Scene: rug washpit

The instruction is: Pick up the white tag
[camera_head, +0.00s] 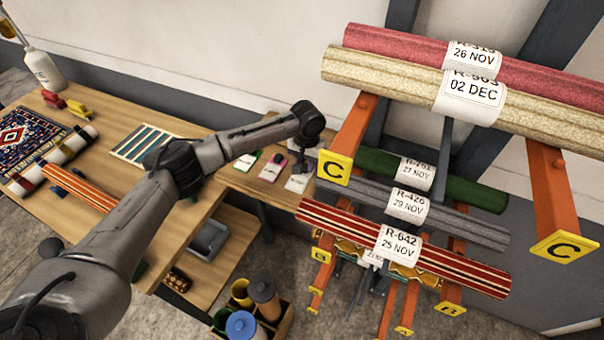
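A white tag (297,184) lies at the right end of the wooden bench, last in a short row after a green tag (246,161) and a pink tag (271,168). My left arm reaches across the bench from the lower left. My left gripper (303,163) points down just above the white tag and hides its upper part. The fingers are small and dark here, so I cannot tell whether they are open or touching the tag. My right gripper is out of view.
A rack with orange arms (350,140) holds rolled rugs with white paper labels, close to the right of my gripper. The wooden bench (120,190) carries a patterned rug (27,137) and small clamps. Pots (263,297) stand in a crate below.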

